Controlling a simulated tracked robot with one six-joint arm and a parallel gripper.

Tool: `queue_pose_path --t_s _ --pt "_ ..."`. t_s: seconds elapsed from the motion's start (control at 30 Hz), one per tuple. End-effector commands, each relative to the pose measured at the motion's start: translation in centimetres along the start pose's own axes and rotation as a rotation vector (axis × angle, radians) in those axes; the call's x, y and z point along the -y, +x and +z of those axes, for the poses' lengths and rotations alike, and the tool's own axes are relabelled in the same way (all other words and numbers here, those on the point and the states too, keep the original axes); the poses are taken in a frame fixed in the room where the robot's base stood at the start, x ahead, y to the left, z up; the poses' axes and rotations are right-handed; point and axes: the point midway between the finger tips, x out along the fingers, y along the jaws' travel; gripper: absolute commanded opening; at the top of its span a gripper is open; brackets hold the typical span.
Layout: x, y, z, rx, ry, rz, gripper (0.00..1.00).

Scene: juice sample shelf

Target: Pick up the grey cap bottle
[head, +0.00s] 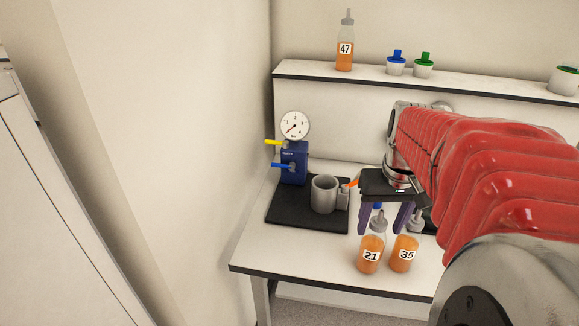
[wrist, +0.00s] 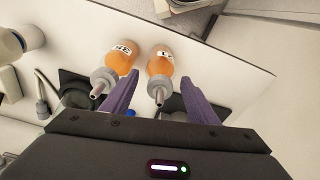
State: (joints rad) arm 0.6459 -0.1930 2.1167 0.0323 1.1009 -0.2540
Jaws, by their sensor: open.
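Two orange juice bottles with grey nozzle caps stand side by side near the front edge of the table: bottle 21 (head: 370,254) and bottle 35 (head: 404,254). My gripper (head: 381,230) is open with its purple fingers pointing down around the grey cap of bottle 21. In the wrist view, my gripper (wrist: 160,78) has one bottle (wrist: 160,64) with its cap between the fingers; bottle 35 (wrist: 122,58) is outside the left finger. I cannot tell whether a finger touches a cap. Another grey cap bottle, 47 (head: 345,57), stands on the shelf.
A shelf (head: 300,70) at the back holds blue-capped (head: 397,65) and green-capped (head: 424,66) containers. A blue gauge device (head: 294,165) and a grey cup (head: 324,194) stand on a black mat (head: 285,212) left of my gripper. The table's front left corner is clear.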

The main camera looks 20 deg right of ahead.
Motion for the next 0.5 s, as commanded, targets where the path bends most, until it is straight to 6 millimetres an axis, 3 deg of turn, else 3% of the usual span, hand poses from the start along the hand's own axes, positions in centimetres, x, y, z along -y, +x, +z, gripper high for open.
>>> queue_pose_path --t_s 0.23,0.5 --pt "0.0 0.6 0.0 0.002 0.0 0.0 0.54" --pt "0.0 4.0 -0.2 0.003 0.001 -0.001 0.54"
